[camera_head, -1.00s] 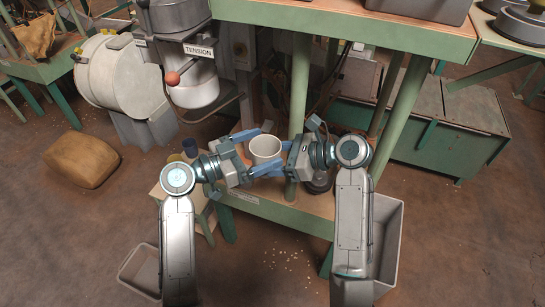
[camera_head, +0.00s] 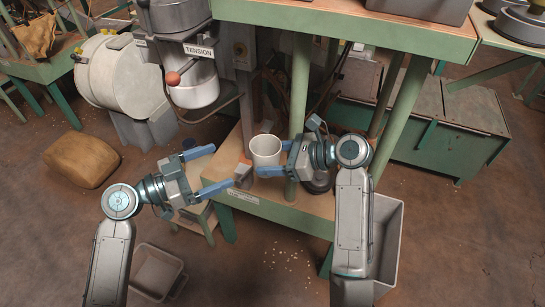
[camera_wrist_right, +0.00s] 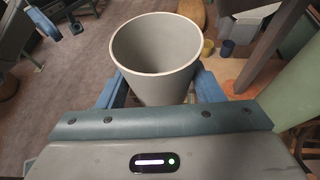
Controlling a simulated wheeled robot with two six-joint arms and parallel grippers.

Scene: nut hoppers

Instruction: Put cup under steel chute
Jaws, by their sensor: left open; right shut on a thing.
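A white cup (camera_head: 265,150) is upright and held by my right gripper (camera_head: 268,159), above the low wooden shelf of the green table. In the right wrist view the cup (camera_wrist_right: 157,58) stands between the two blue fingers, its open top showing and its inside looking empty. My left gripper (camera_head: 207,171) is open and empty, to the left of the cup and apart from it. A steel vessel labelled TENSION (camera_head: 192,75), with a red knob, is at the upper left. I cannot tell whether it is the steel chute.
Green table legs (camera_head: 299,90) stand right behind my right gripper. A small stool (camera_head: 200,205) is beneath my left gripper. A grey bin (camera_head: 155,272) and a brown sack (camera_head: 82,160) are on the floor. Scattered nuts lie on the open floor in front.

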